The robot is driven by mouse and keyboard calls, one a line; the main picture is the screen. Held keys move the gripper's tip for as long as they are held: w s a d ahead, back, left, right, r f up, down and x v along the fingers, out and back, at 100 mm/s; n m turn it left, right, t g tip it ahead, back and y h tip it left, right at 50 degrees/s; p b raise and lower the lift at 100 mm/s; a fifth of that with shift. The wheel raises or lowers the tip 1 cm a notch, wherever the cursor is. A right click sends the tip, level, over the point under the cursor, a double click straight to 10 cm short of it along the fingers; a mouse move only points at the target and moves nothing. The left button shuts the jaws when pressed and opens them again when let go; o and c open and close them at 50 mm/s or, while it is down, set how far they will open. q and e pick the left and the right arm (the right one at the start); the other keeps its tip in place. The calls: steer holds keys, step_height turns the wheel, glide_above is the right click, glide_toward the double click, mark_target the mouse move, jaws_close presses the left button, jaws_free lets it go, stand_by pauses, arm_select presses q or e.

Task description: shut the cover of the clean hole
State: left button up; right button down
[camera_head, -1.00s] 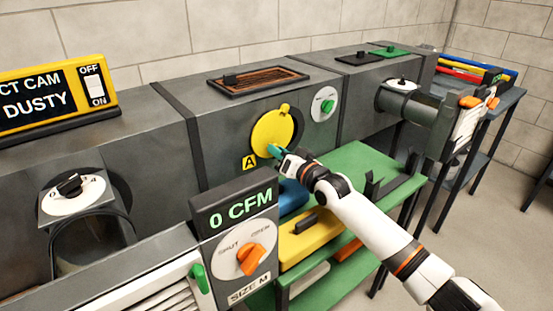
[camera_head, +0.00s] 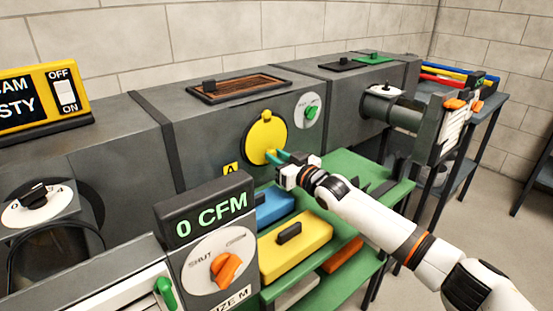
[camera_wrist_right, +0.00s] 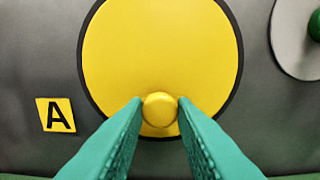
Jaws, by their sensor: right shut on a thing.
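The round yellow cover (camera_head: 266,134) lies over the hole in the grey duct's front, beside the yellow "A" label (camera_head: 230,169). In the right wrist view the cover (camera_wrist_right: 160,50) fills the hole, with a thin dark ring around its visible edge. My right gripper (camera_head: 273,157) is at the cover's lower edge. Its green fingers are shut on the small yellow knob (camera_wrist_right: 160,109), one finger on each side. My left gripper is out of view.
A dial with a green knob (camera_head: 311,111) is right of the cover. Below stands a green shelf (camera_head: 372,168) with a blue brush block (camera_head: 273,207) and a yellow one (camera_head: 296,249). A "0 CFM" panel (camera_head: 209,216) stands in front at left.

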steer(key=shift+d, duration=0.1)
stand_by(0.4)
steer(key=c, duration=1.2)
jaws_free()
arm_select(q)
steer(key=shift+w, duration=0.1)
arm_select(e)
steer(key=shift+s+d, duration=0.1)
arm_select(q)
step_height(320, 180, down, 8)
steer(key=p, duration=0.2)
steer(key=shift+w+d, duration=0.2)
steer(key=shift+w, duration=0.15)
arm_select(e)
steer(key=v, duration=1.1)
steer(key=shift+s+d, duration=0.2)
steer(key=shift+s, duration=0.1)
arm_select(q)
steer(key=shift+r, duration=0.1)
